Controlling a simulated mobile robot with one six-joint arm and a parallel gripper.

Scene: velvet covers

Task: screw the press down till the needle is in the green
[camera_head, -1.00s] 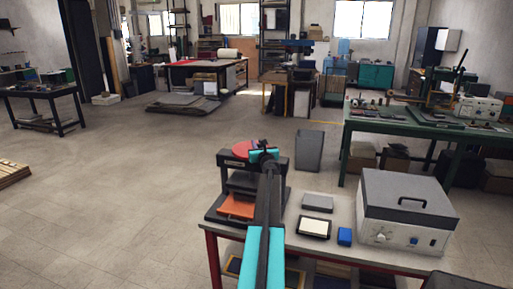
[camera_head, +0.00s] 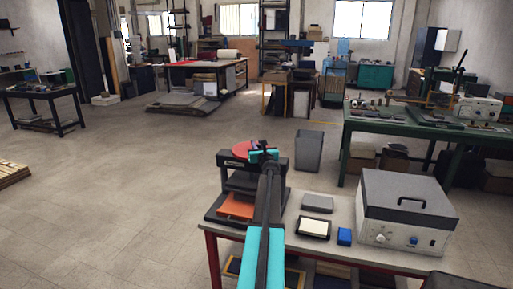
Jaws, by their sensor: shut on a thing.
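The press (camera_head: 233,162) stands on the near left end of the grey bench, with a black frame and a red round wheel (camera_head: 243,148) on top. Orange material (camera_head: 236,206) lies on its base beneath the dark platen (camera_head: 243,183). My gripper (camera_head: 264,150) is at the right side of the red wheel. It is shut on the wheel, though the fingertips are small and partly hidden by my arm. My arm also covers the right part of the press. No gauge, needle or green zone can be made out.
On the bench (camera_head: 290,241) right of the press lie a grey block (camera_head: 318,203), a framed white pad (camera_head: 313,228) and a small blue block (camera_head: 344,236). A large grey box machine (camera_head: 405,215) stands further right. A grey bin (camera_head: 309,150) stands behind the bench.

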